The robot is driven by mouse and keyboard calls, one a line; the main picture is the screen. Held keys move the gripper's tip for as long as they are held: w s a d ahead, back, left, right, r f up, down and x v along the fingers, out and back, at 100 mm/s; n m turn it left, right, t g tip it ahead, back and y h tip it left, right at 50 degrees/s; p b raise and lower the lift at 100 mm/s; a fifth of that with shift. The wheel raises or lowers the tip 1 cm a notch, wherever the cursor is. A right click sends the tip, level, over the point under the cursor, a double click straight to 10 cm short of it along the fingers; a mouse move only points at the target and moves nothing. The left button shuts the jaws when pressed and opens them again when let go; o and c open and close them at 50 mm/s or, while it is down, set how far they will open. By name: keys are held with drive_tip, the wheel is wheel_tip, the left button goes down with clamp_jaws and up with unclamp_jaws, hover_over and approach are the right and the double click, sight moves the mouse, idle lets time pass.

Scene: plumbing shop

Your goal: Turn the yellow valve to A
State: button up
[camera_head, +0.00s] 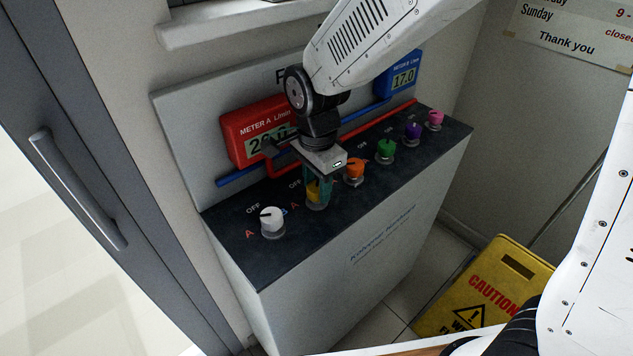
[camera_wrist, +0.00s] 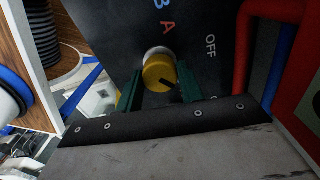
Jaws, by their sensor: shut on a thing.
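The yellow valve (camera_head: 313,193) is a round knob on the dark sloping top of the cabinet, between the white and orange knobs. My gripper (camera_head: 318,188) is over it from above, its green fingers on either side. In the wrist view the yellow valve (camera_wrist: 158,72) sits between the two fingers (camera_wrist: 160,88), which are shut on it. A dark pointer mark shows on the knob's lower right part in that view. The letters A and B and the word OFF are printed around it. The mark does not clearly line up with A.
A white knob (camera_head: 271,216) is at the left, and an orange knob (camera_head: 355,169) is close on the right. Green, purple and pink knobs follow. A red meter (camera_head: 240,143) and a blue meter (camera_head: 403,72) stand behind. A yellow caution sign (camera_head: 480,290) is on the floor.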

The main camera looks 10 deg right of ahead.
drive_tip(key=n, duration=0.5)
drive_tip(key=shift+n, duration=0.3)
drive_tip(key=n, duration=1)
drive_tip(key=shift+n, duration=0.4)
drive_tip(key=n, duration=0.5)
drive_tip(key=shift+n, duration=0.4)
drive_tip(key=o, duration=1)
